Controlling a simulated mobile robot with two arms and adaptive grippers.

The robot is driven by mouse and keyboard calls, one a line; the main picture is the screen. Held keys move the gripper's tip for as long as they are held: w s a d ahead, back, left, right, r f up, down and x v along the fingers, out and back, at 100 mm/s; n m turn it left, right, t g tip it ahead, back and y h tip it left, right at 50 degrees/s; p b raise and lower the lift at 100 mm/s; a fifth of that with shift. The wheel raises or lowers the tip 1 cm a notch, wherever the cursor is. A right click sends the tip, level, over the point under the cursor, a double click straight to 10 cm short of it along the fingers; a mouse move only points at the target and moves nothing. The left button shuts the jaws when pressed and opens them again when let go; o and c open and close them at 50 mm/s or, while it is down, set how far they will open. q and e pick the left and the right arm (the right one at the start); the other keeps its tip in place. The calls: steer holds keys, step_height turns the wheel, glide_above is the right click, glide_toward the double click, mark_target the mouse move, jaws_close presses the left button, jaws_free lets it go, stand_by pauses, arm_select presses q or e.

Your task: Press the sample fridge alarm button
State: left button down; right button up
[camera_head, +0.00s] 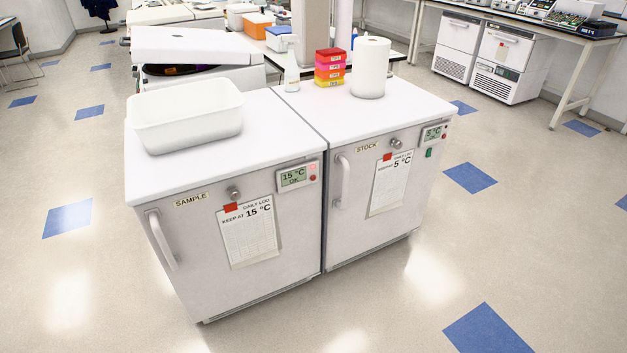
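The sample fridge (185,249) is the left one of two white under-counter fridges, with a "SAMPLE" label (191,200) on its door. Its display panel (298,177) at the door's upper right reads 15 °C. A small red button (312,178) sits at the panel's right, with a reddish glow above it. A knob (234,194) and a log sheet (249,230) reading "KEEP AT 15 °C" are beside the panel. The stock fridge (345,235) stands to the right; its panel (433,134) reads 5 °C. Neither of my grippers shows.
A white tub (186,114) stands on the sample fridge. A spray bottle (291,66), coloured boxes (329,67) and a paper roll (370,68) stand along the back of the tops. A centrifuge (195,58) is behind. The floor in front is clear.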

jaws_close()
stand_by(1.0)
